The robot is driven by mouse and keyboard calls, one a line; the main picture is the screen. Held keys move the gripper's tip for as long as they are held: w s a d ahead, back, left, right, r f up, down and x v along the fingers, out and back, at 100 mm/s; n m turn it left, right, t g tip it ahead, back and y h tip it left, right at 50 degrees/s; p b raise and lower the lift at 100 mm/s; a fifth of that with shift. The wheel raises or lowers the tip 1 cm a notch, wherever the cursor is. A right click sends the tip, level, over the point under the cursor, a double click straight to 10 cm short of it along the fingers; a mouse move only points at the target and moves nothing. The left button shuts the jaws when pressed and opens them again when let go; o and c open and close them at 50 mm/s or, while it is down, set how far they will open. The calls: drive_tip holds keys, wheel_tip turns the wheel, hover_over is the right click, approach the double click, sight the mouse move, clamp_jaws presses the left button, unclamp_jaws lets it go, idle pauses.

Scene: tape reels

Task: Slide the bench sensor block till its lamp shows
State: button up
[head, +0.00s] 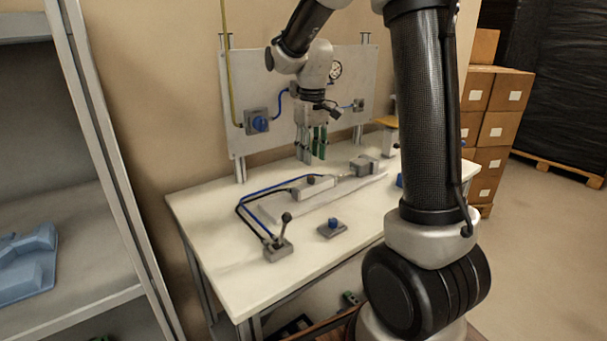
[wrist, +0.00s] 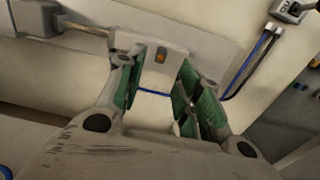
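My gripper (head: 313,148) hangs over the back of the bench, green-padded fingers pointing down. In the wrist view my gripper (wrist: 160,98) is open, with nothing between its pads. A pale block (head: 313,188) lies on a long plate on the bench, with a small orange-brown spot on top. The pale block (wrist: 178,62) also shows beyond the fingertips in the wrist view, the dull orange spot (wrist: 161,55) between them. I cannot tell whether this spot is the sensor lamp, or lit. A thin rod (wrist: 85,28) joins the block to a grey end block (head: 363,166).
A lever valve (head: 277,248) with black and blue hoses stands at the bench's front left. Behind is an upright panel (head: 236,90) with a gauge (head: 335,70) and a blue-knobbed valve (head: 259,123).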

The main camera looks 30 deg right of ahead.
sight(311, 177)
wheel_tip(311, 177, down, 7)
drive_tip(key=shift+a+r, duration=0.1)
drive_tip(key=shift+r, duration=0.05)
drive_tip(key=shift+c, duration=0.2)
clamp_jaws()
